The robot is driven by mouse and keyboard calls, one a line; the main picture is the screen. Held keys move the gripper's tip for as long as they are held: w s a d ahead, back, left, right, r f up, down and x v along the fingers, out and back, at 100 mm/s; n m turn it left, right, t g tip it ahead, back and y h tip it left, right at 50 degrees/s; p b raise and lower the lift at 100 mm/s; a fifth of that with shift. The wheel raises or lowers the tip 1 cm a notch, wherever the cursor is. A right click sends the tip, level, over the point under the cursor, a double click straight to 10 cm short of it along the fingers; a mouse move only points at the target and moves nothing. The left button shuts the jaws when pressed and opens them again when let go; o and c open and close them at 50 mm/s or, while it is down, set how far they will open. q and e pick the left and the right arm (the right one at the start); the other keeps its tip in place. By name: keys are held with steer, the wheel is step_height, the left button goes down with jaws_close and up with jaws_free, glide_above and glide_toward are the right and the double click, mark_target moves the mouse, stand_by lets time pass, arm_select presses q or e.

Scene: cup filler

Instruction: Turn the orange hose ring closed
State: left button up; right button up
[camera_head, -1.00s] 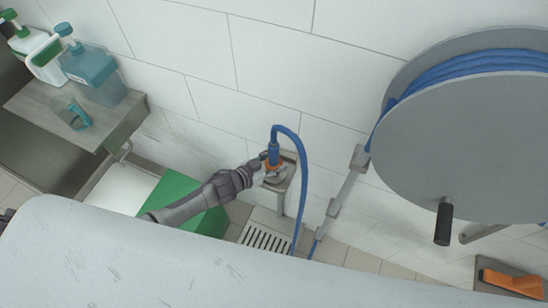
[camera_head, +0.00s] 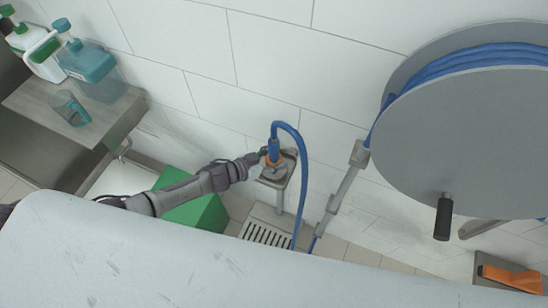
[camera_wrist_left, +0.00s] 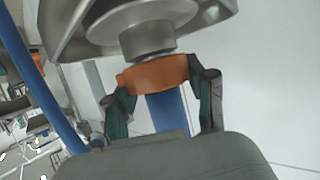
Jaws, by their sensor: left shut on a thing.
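The orange hose ring (camera_wrist_left: 155,75) sits at the end of the blue hose (camera_wrist_left: 170,112), against a round grey metal fitting (camera_wrist_left: 146,38) in the left wrist view. In the head view the ring (camera_head: 273,161) is small, below the bend of the hose (camera_head: 297,160), on a grey wall bracket (camera_head: 287,176). My left gripper (camera_wrist_left: 160,86) is shut on the ring, one finger on each side of it. In the head view the left gripper (camera_head: 262,162) reaches the ring from the left. The right gripper is not in view.
A large grey hose reel (camera_head: 465,145) with a black handle (camera_head: 443,218) hangs at the right. A green box (camera_head: 195,208) and a floor drain (camera_head: 266,235) lie below the bracket. Bottles and a measuring cup (camera_head: 70,107) stand on a shelf at the left.

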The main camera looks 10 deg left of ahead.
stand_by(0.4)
arm_select(q)
steer(key=o, duration=1.2)
steer(key=v, duration=1.2)
steer(key=shift+d+f, duration=0.1)
